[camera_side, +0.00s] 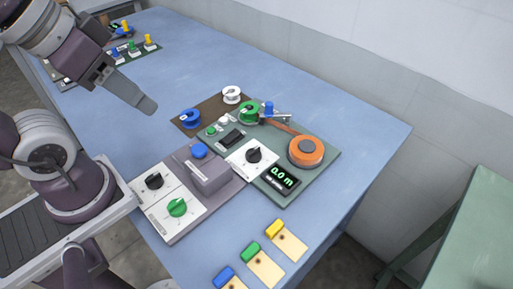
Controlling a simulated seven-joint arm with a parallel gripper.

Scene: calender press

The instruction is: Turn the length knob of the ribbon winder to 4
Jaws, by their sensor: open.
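The ribbon winder is a green board (325,158) with an orange drum (305,151), a green spool (249,112) and a display (283,177) reading 0.0 m. Its black knob (254,155) sits on a white dial plate left of the display. The dial marks are too small to read, so I cannot tell its setting. My gripper (147,104) is open and empty, above the table to the upper left of the winder. It is apart from the knob, and its fingers overlap in this view.
Beside the winder, a purple unit (207,172) carries a black knob (154,181) and a green knob (177,207). Blue (190,118) and white (232,95) spools stand on a brown mat. Several coloured-handled plates lie at the front edge. The table's right side is clear.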

